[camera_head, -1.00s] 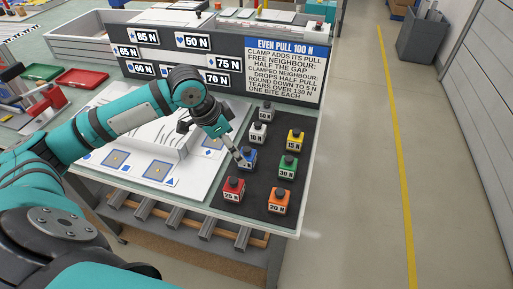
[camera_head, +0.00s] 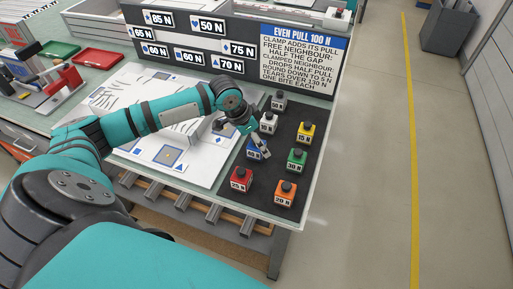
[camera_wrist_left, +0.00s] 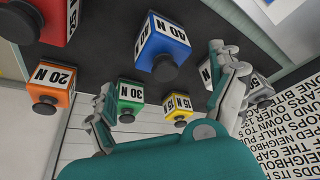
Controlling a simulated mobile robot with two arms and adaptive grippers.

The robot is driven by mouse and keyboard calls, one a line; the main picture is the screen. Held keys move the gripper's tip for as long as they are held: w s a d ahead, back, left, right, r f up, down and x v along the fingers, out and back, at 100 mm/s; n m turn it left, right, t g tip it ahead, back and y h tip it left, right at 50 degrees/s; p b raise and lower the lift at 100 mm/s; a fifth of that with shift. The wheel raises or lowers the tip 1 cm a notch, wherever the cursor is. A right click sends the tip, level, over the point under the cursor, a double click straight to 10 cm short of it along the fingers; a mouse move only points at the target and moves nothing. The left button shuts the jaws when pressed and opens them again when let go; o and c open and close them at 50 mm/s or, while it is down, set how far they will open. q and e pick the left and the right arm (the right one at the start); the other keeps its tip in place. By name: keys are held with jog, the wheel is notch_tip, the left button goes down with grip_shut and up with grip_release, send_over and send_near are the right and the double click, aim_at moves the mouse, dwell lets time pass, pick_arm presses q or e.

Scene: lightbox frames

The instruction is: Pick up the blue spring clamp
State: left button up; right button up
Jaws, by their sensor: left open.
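The blue spring clamp (camera_head: 252,155), a small cube with a black knob and a white "40 N" label, stands on the dark mat (camera_head: 268,170). In the head view my left gripper (camera_head: 262,150) is over it and partly covers it. In the left wrist view the blue clamp (camera_wrist_left: 160,42) is near the top middle, between and beyond the open fingers of my left gripper (camera_wrist_left: 162,75). Nothing is held, and no contact with the clamp shows. My right gripper is not in view.
Close around it stand a white clamp (camera_head: 268,122), a yellow one (camera_head: 306,132), a green one (camera_head: 297,160), a red one (camera_head: 240,179), an orange one (camera_head: 285,193) and a grey one (camera_head: 279,100). A sign board (camera_head: 300,55) rises behind. A white panel (camera_head: 200,168) lies left.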

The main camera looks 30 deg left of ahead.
pick_arm(q)
jog(key=shift+w+f, duration=0.1)
jog(key=shift+f, duration=0.25)
jog(key=x, duration=0.1)
jog(key=p+x, duration=0.1)
jog(key=x, duration=0.1)
jog(key=shift+w+a+f, duration=0.15)
jog(key=shift+a+f, duration=0.1)
jog(key=shift+f, duration=0.1)
jog(key=shift+w+f, duration=0.1)
jog(key=shift+f, duration=0.2)
jog(key=c, duration=1.5)
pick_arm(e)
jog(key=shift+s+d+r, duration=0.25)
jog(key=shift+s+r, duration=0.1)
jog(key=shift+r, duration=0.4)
